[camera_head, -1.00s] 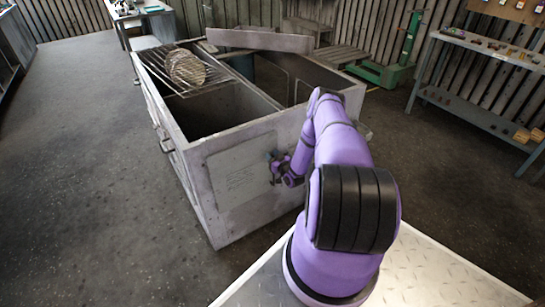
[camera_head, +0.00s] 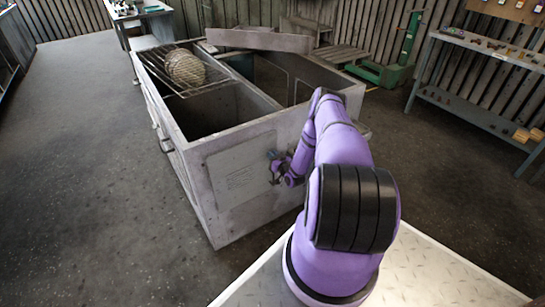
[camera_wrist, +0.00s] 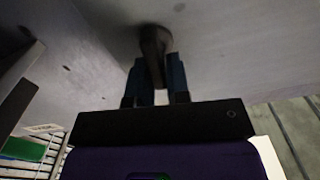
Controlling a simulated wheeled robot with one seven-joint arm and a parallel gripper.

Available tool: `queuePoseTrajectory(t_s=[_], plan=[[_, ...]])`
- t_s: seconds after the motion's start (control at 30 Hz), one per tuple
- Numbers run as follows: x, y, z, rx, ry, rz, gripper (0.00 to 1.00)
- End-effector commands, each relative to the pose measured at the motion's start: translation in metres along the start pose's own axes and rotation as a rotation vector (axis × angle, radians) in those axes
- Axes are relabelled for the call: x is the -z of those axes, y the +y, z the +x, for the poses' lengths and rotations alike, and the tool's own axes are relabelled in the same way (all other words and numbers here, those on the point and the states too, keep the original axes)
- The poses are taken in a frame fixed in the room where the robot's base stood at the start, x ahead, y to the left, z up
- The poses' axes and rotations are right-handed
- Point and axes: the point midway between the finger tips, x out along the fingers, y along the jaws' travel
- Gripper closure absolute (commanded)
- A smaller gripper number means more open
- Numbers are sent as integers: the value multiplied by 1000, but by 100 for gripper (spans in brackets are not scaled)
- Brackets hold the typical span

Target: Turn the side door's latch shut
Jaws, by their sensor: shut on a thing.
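The blower housing (camera_head: 255,205) is a large grey open-topped box in the head view. Its side door (camera_head: 238,172) is a flat panel with faint lettering on the near face, and it looks flush with that face. My gripper (camera_head: 277,168) is at the door's right edge. In the wrist view my gripper (camera_wrist: 158,75) is shut on the dark latch (camera_wrist: 153,40), one finger on each side of it. The latch stands out from the grey metal face. In the head view my gripper and wrist largely hide the latch, so its exact angle is unclear there.
A wire rack (camera_head: 180,72) with a pale coiled part (camera_head: 185,68) lies across the housing's far left top. A grey board (camera_head: 258,40) rests across the back. A workbench (camera_head: 480,95) stands at the right. The floor left of the housing is clear.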

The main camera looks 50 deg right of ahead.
Motion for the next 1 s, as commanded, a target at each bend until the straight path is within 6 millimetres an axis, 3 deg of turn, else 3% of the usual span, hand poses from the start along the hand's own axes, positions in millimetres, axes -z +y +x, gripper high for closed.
queuePoseTrajectory(t_s=[1.0], plan=[[-2, 18, 6, 5, 14, 944, 100]])
